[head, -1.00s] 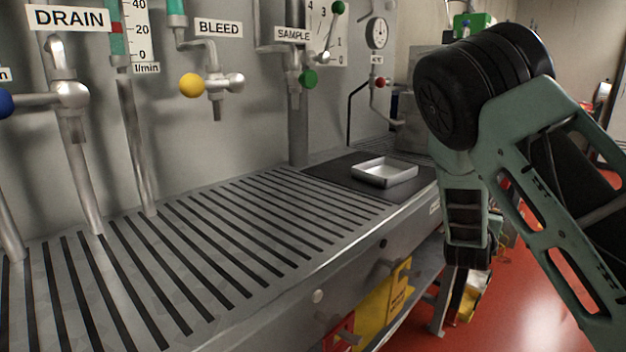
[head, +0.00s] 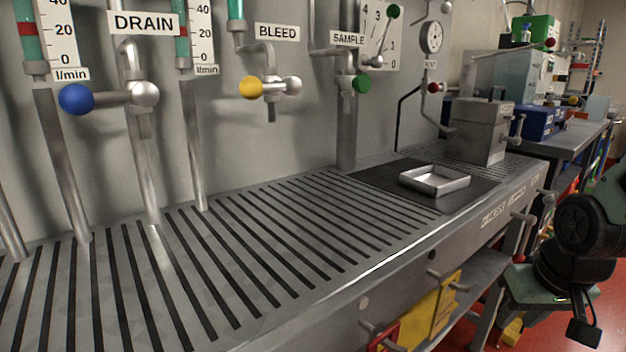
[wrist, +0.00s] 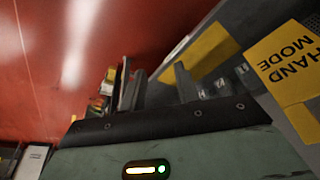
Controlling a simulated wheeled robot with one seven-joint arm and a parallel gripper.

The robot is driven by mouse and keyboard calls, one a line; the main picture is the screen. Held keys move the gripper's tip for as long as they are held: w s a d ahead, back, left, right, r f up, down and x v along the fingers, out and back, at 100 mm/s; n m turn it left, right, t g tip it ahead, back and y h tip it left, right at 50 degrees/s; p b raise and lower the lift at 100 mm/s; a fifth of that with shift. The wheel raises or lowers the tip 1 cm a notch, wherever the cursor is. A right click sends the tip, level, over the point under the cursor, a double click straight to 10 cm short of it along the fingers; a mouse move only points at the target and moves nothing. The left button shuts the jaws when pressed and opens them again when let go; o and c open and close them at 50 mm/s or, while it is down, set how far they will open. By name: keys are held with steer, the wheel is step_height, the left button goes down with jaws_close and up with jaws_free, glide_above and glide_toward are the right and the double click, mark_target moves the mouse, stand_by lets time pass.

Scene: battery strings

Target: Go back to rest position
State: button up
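My gripper (wrist: 158,80) shows in the wrist view as two dark fingers, with a gap between them and nothing held. Its green body carries a small lit white and green indicator. The red floor and a yellow "HAND MODE" sign (wrist: 290,65) lie beyond it. In the head view my folded arm is at the lower right edge, beside the bench front. The fingers cannot be made out there.
The slatted steel bench (head: 250,270) fills the left and middle. A shallow metal tray (head: 434,181) rests on a dark mat (head: 372,180). Taps with a blue knob (head: 76,99) and yellow knob (head: 251,88) line the wall. Pegs and yellow signs (head: 445,305) are on the bench front.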

steer(key=s+a+r+n+g, duration=0.3)
steer(key=s+a+n, duration=0.6)
steer(key=s+a, duration=0.9)
step_height(320, 180, up, 26)
steer(key=w+p, duration=0.2)
steer(key=p, duration=2.4)
steer(key=shift+a+m+y+p, duration=0.25)
steer(key=shift+m+y+p, duration=0.05)
